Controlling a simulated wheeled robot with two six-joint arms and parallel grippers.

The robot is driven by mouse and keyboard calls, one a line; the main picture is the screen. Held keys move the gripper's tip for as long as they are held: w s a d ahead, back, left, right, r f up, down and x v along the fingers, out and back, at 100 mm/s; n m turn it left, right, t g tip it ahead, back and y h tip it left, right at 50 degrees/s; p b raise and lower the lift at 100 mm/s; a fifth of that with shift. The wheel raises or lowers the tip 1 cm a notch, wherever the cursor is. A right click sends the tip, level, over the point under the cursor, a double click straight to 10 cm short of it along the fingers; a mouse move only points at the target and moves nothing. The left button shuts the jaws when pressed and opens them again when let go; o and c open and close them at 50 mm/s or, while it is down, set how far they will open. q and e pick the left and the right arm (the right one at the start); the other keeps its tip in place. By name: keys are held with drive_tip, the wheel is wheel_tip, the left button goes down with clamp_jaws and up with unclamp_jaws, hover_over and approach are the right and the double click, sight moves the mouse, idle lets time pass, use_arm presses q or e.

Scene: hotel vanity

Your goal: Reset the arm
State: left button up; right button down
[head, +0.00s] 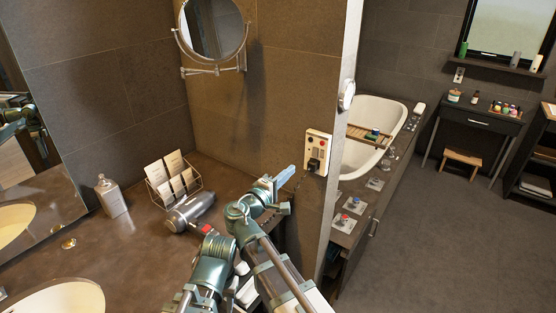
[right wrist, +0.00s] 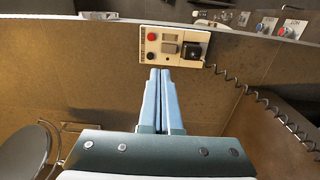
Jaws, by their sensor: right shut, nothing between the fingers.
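My right gripper (head: 285,175) reaches over the right end of the vanity counter in the head view, with its blue fingers pointing at the wall. In the right wrist view the two fingers (right wrist: 160,75) lie together, shut and empty. Their tips are just below the cream wall socket panel (right wrist: 176,46), which has a red button, a black button and a black plug in it. The panel also shows in the head view (head: 317,152), right of the fingertips; I cannot tell whether they touch it. My left gripper is not in view.
A silver hair dryer (head: 190,211) lies on the counter (head: 140,250) beside my arm. A wire rack of cards (head: 173,178) and a soap bottle (head: 111,196) stand behind it. A coiled black cord (right wrist: 262,100) hangs from the plug. A round mirror (head: 213,25) is above.

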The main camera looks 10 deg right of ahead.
drive_tip(key=s+d+f+m+g+y, duration=0.3)
drive_tip(key=s+f+g, duration=0.25)
drive_tip(key=f, duration=0.35)
drive_tip(key=s+d+f+m+g+y, duration=0.35)
drive_tip(key=s+f, duration=0.25)
drive_tip(key=f, duration=0.3)
drive_tip(key=s+a+f+n+g+y, duration=0.1)
drive_tip(key=s+a+f+g+y, duration=0.1)
drive_tip(key=s+a, duration=0.4)
drive_tip(key=s+a+f+g+y, duration=0.1)
drive_tip(key=s+a+f+y, duration=0.1)
drive_tip(key=s+a, duration=0.5)
drive_tip(key=a+y, duration=0.1)
drive_tip(key=a, duration=0.3)
drive_tip(key=shift+s+a+n+g, duration=0.15)
drive_tip(key=shift+n+g, duration=0.2)
drive_tip(key=shift+g, duration=0.05)
